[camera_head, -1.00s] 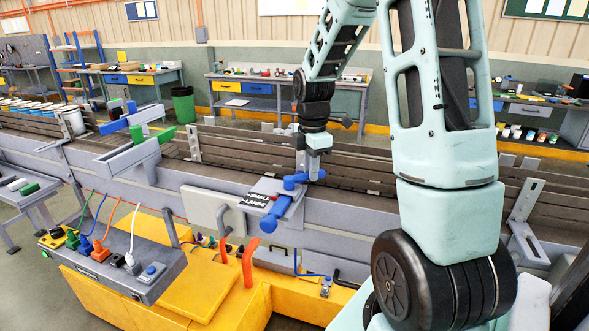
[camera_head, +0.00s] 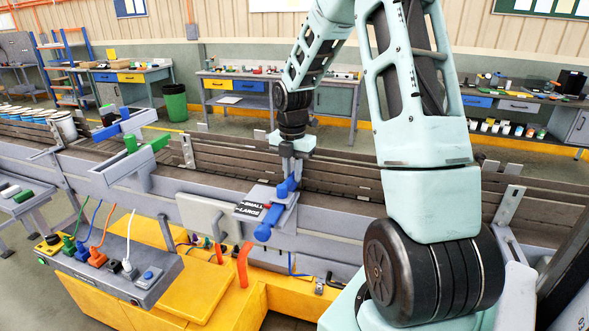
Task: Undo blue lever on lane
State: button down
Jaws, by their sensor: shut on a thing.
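The blue lever (camera_head: 268,221) sits on a grey bracket plate (camera_head: 284,196) on the near side of the conveyor lane. Labels reading SMALL and LARGE (camera_head: 249,208) lie to its left. The lever slants from lower left, at its thick round end, to upper right. My gripper (camera_head: 288,174) points down at the lever's upper right end and is shut on it. The fingers are small in this view and partly merge with the blue part.
The conveyor lane (camera_head: 345,187) runs across behind the lever. Another blue bar (camera_head: 118,127) and a green bar (camera_head: 146,153) stand farther left on the lane. Below are a yellow cabinet (camera_head: 198,290), a socket box with coloured plugs (camera_head: 118,272) and a red-orange curved part (camera_head: 244,264).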

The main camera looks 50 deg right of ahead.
aim_at(292, 175)
jog(key=shift+w, duration=0.1)
dwell(0.4)
jog(key=c, duration=1.3)
grip_release()
jog(key=shift+r, duration=0.1)
notch_tip(292, 175, up, 17)
jog(key=b, duration=0.4)
jog(key=shift+r, duration=0.15)
